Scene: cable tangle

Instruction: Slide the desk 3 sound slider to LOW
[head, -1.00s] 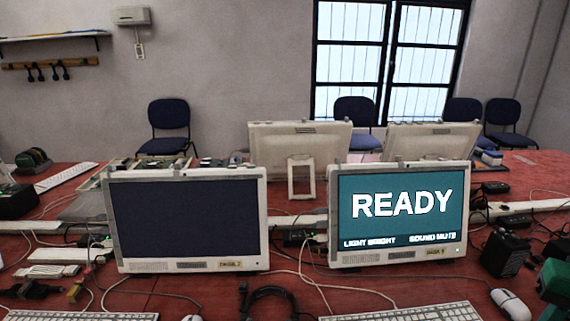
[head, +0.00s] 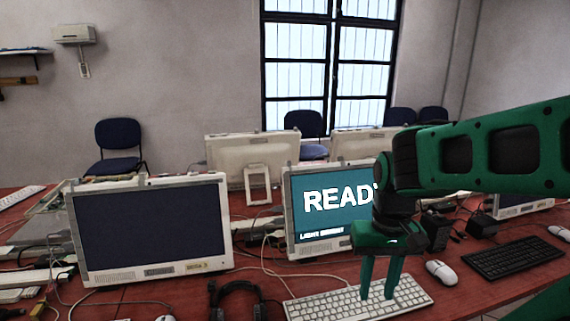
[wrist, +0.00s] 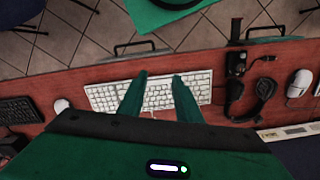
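The lit monitor (head: 293,185) stands right of centre in the head view. Its screen reads "READY", partly covered by my arm, with "LIGHT BRIGHT" below; the sound text is hidden. I cannot make out a sound slider, and this monitor's desk label is not readable. My gripper (head: 377,297) is open and empty, in front of the lit monitor, with its fingers pointing down over the white keyboard (head: 330,303). The wrist view shows the open fingers (wrist: 160,75) in front of the same keyboard (wrist: 105,97), with nothing between them.
A dark-screened monitor (head: 150,225) stands to the left. Headphones (head: 237,300), a white mouse (head: 441,272) and a black keyboard (head: 512,258) lie on the red desk. Cables run between them. The wrist view shows the desk's front edge and tiled floor (wrist: 75,40).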

